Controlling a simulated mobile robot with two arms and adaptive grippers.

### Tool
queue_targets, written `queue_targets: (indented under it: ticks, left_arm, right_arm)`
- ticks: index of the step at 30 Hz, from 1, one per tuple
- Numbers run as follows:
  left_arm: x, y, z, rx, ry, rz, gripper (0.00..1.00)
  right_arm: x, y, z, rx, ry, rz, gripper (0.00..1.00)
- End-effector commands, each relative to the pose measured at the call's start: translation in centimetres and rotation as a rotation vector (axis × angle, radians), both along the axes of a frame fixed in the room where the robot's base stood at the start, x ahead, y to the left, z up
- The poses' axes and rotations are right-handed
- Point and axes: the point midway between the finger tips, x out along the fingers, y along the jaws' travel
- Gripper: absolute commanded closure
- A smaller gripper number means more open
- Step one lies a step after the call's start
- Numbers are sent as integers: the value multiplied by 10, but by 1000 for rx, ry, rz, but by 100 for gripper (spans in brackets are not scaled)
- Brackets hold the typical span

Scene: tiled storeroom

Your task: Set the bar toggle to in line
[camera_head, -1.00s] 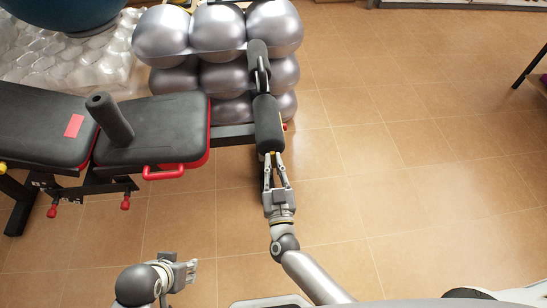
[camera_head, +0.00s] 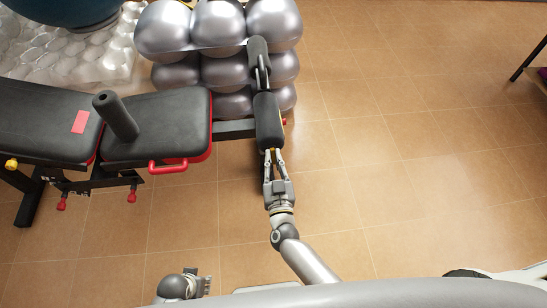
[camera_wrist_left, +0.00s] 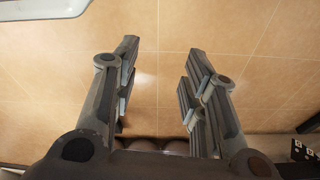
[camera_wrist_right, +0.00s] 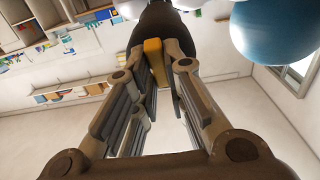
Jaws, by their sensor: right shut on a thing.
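A black bench (camera_head: 155,122) with red trim stands at left. A bar with black foam rollers (camera_head: 268,120) is joined to its right end and points toward me. My right gripper (camera_head: 272,156) is at the bar's near end. In the right wrist view, its fingers (camera_wrist_right: 156,70) are shut on a yellow toggle (camera_wrist_right: 153,52) at the end of the dark roller. In the head view the fingers mostly hide this toggle. My left gripper (camera_head: 205,284) is low in the head view, away from the bench. Its fingers (camera_wrist_left: 158,75) are apart and empty.
Silver balls (camera_head: 222,70) are stacked right behind the bar. A dark blue ball (camera_head: 60,8) rests at upper left. A black post (camera_head: 116,115) stands up from the bench seat. The tiled floor (camera_head: 400,160) to the right is clear.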

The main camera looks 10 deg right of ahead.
Motion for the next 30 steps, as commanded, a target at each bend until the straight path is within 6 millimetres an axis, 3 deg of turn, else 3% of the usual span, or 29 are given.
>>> queue_targets:
  ticks: [14, 15, 19, 30]
  left_arm:
    - [-4, 0, -8, 0, 4, -1, 60]
    - [-4, 1, -8, 0, 4, -1, 60]
    - [-4, 1, -8, 1, 3, -1, 60]
    - [-5, 0, -8, -1, 5, -1, 60]
  right_arm:
    - [1, 0, 2, 2, 4, -1, 100]
    - [1, 0, 2, 2, 4, -1, 82]
    - [0, 0, 1, 2, 5, -1, 66]
    - [-3, 0, 0, 1, 8, 0, 66]
